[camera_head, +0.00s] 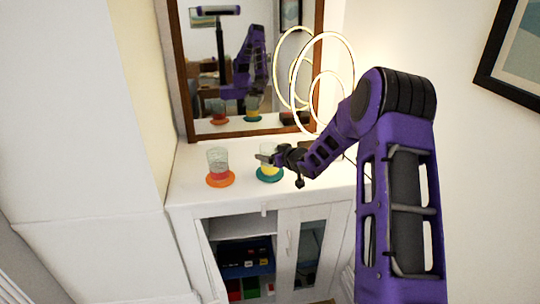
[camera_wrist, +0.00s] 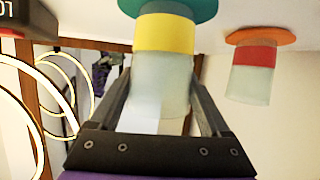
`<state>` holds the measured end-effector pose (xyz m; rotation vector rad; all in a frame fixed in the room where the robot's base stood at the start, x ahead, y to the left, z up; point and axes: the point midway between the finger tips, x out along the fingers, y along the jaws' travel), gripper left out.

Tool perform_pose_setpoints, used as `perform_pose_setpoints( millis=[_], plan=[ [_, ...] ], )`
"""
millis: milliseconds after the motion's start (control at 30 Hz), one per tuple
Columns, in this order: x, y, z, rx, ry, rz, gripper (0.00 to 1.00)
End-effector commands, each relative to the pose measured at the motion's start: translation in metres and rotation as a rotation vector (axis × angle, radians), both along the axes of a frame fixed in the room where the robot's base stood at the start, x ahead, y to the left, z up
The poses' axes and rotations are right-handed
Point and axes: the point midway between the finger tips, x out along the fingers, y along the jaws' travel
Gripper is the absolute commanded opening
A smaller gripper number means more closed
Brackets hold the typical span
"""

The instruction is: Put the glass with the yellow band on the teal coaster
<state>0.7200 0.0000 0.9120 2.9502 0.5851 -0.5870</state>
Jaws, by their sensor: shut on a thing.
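The glass with the yellow band (camera_head: 269,168) is upright at the teal coaster (camera_head: 268,178) on the white cabinet top. My gripper (camera_head: 268,157) comes from the right and is shut on this glass. In the wrist view, which looks upside down, my gripper (camera_wrist: 160,80) has one finger on each side of the clear part of the glass (camera_wrist: 165,35). The teal coaster (camera_wrist: 208,6) shows right at the banded end of the glass. I cannot tell whether the base touches it or is slightly above it.
A glass with a red band (camera_head: 217,163) stands on an orange coaster (camera_head: 221,181) to the left. A framed mirror (camera_head: 180,70) is behind, and a lamp of glowing rings (camera_head: 292,85) stands at the back right. The cabinet top (camera_head: 188,190) is clear at the front left.

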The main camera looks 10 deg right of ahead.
Motion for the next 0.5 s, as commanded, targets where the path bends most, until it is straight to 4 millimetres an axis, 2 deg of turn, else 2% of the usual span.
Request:
perform_pose_setpoints(
  millis=[233,267,333,367,500],
  plan=[
    [0.0003,0.0003,-0.003,0.001,-0.002,0.0,0.12],
    [0.0001,0.0003,-0.0026,0.0,-0.001,0.0,0.84],
    [0.0001,0.0002,-0.002,0.0,-0.001,0.0,0.97],
    [0.0001,0.0002,-0.002,0.001,-0.001,0.0,1.0],
    [0.0001,0.0002,-0.002,0.0,-0.001,0.0,1.0]
  ],
)
